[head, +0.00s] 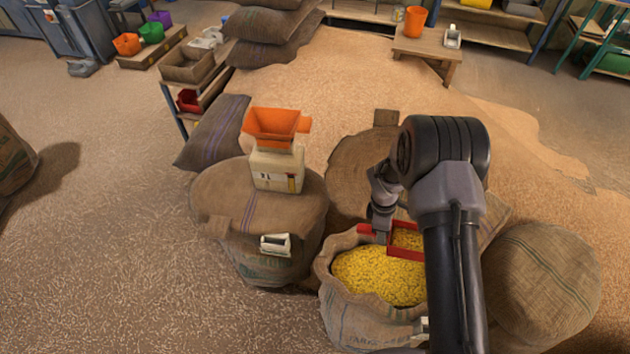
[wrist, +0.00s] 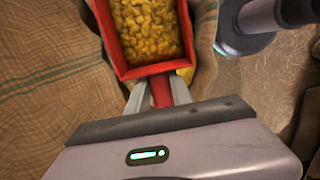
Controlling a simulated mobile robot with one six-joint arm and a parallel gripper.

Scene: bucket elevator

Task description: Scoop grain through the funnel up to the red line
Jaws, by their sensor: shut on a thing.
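My gripper (wrist: 158,94) is shut on the handle of a red scoop (wrist: 129,69). The scoop holds yellow grain (wrist: 149,28). In the head view the red scoop (head: 404,255) is over the back right part of an open sack (head: 352,322) of yellow grain (head: 375,277); I cannot tell whether it touches the grain. The orange funnel (head: 272,126) sits on top of a cream container (head: 277,170) to the left, which stands on a closed sack. I cannot make out the red line. My arm hides the right part of the open sack.
The closed sack (head: 262,215) under the container stands left of the open sack. Another sack (head: 541,290) stands at the right. A low wooden table (head: 428,47) with an orange bucket (head: 414,21) is at the back. Open floor lies at the left.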

